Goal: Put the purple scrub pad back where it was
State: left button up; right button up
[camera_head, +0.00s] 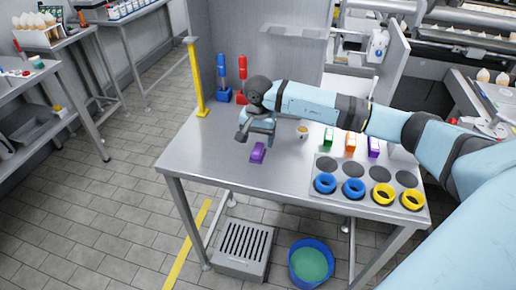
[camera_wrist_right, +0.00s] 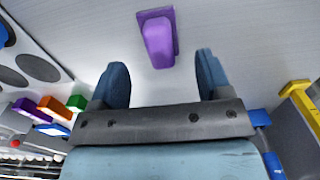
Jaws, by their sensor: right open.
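A purple scrub pad (camera_head: 258,153) lies on the bare metal table top, left of the middle, in the head view. In the wrist view the purple pad (camera_wrist_right: 158,40) shows whole, with a raised ridge on a wider base. My right gripper (camera_head: 257,137) is just behind and above the pad, pointing down. In the right wrist view the open right gripper (camera_wrist_right: 161,78) has nothing between its fingers. The pad is beyond the fingertips, in line with the gap. My left gripper is not in view.
Green (camera_head: 328,136), orange (camera_head: 350,142) and purple (camera_head: 374,147) blocks stand in a row at the right. A grey plate (camera_head: 337,197) in front bears blue and yellow rings. A small cup (camera_head: 302,132) stands nearby. A yellow post (camera_head: 196,80) rises at the table's back left corner.

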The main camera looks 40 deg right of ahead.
aim_at(258, 148)
notch_tip(258, 148, up, 7)
jog(key=s+a+f+m+t+y, duration=0.1)
jog(key=s+a+m+y, duration=0.4)
jog(key=a, duration=0.4)
jog(key=s+a+f+m+t+y, duration=0.1)
jog(key=s+a+f+m+y, duration=0.15)
jog(key=a+m+y, duration=0.55)
jog(key=s+a+f+m+t+y, duration=0.1)
jog(key=s+a+m+y, duration=0.25)
jog(key=a+y, duration=0.45)
jog(key=s+d+f+n+t+h, duration=0.3)
jog(key=s+f+n+h, duration=0.4)
jog(key=n, duration=0.7)
jog(key=s+d+f+n+t+h, duration=0.4)
jog(key=s+f+n+h, duration=0.4)
jog(key=f+n, duration=0.7)
jog(key=h, duration=0.2)
jog(key=shift+s+d+t+h, duration=0.25)
jog(key=shift+d+t+h, duration=0.05)
jog(key=shift+t+h, duration=0.1)
